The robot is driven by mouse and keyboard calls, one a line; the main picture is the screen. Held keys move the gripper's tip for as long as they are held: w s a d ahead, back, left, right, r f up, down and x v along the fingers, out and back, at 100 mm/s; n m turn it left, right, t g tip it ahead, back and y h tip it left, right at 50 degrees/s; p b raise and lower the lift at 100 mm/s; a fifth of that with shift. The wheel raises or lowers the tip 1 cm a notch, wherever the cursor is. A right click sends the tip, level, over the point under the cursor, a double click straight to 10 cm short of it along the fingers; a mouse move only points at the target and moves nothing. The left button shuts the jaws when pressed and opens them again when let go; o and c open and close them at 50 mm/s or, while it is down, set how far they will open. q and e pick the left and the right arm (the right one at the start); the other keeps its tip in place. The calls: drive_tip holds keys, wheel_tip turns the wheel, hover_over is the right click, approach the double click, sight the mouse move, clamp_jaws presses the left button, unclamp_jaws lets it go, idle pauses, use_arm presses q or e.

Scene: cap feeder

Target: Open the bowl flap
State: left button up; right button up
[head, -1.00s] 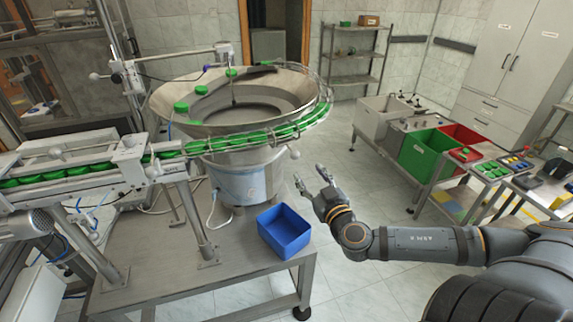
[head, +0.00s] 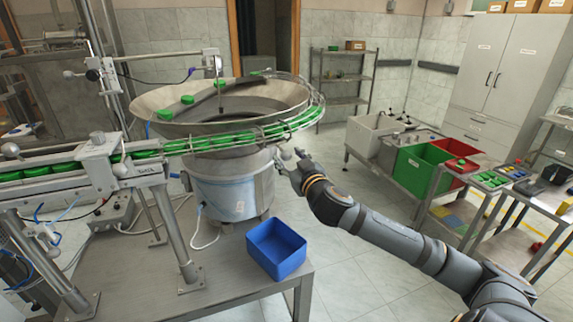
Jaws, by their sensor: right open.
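The feeder bowl (head: 160,114) is a wide metal cone on a grey cylindrical base (head: 232,190), with green caps on its inner slope and along its outer rail. The flap is hard to make out; a small light knob shows on the bowl's right side, close to my right gripper. My right gripper (head: 286,158) is open, at the right side of the bowl below the rail. Its fingers are close to the bowl's side; I cannot tell whether they touch it. My left gripper is not in view.
A blue bin (head: 276,250) stands on the metal table (head: 225,275) below the bowl. A conveyor with green caps (head: 65,168) runs in from the left. Red and green bins (head: 415,172) and a side table with trays stand at the right. Open floor lies between.

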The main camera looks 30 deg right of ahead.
drive_tip(key=shift+w+r, duration=0.1)
drive_tip(key=shift+w, duration=0.65)
drive_tip(key=shift+c, duration=0.3)
clamp_jaws()
